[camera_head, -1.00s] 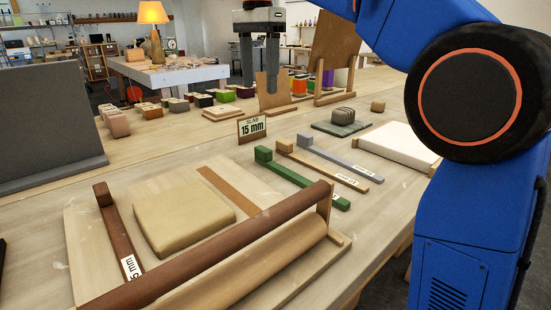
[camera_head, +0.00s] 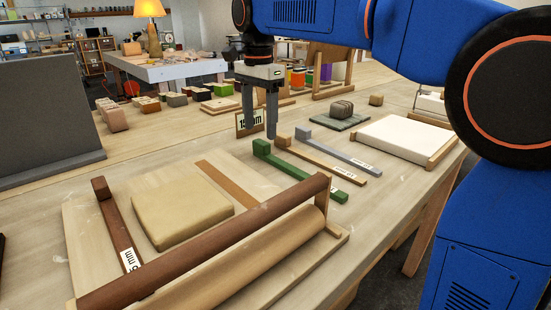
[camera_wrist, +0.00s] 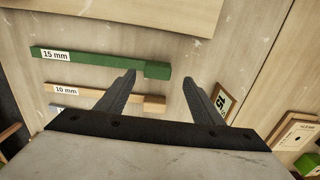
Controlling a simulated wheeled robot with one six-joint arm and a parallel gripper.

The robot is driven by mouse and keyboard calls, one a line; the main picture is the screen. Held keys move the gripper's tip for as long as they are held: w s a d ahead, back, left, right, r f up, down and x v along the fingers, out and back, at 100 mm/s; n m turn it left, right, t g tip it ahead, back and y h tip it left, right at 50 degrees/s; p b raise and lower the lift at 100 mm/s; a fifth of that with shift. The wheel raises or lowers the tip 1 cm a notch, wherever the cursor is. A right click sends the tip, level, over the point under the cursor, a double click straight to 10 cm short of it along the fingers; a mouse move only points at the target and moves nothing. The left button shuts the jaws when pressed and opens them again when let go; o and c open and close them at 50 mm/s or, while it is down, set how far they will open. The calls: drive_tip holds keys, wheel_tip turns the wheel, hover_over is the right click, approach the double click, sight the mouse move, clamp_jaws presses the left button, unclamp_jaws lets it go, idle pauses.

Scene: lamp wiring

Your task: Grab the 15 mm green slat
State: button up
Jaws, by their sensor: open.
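The green slat (camera_head: 297,172) lies flat on the table with a raised block at its far end. In the wrist view the green slat (camera_wrist: 105,63) bears a "15 mm" label at its left end. My gripper (camera_head: 259,134) is open and empty, pointing down above the table near the slat's block end. In the wrist view my gripper (camera_wrist: 160,76) has its left fingertip by the block end of the slat, with the right fingertip over bare table. I cannot tell the height between fingers and slat.
A tan slat (camera_head: 325,159) marked 10 mm and a grey slat (camera_head: 340,151) lie beside the green one. A brown slat (camera_head: 118,228), a clay slab (camera_head: 180,212) and a roller (camera_head: 225,262) are on a board to the left. A sign (camera_head: 243,124) stands behind my fingers.

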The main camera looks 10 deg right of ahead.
sight(261, 142)
drive_tip(key=f, duration=0.4)
drive_tip(key=shift+s+d, duration=0.15)
drive_tip(key=shift+s, duration=0.05)
drive_tip(key=c, duration=1.2)
drive_tip(key=shift+r, duration=0.1)
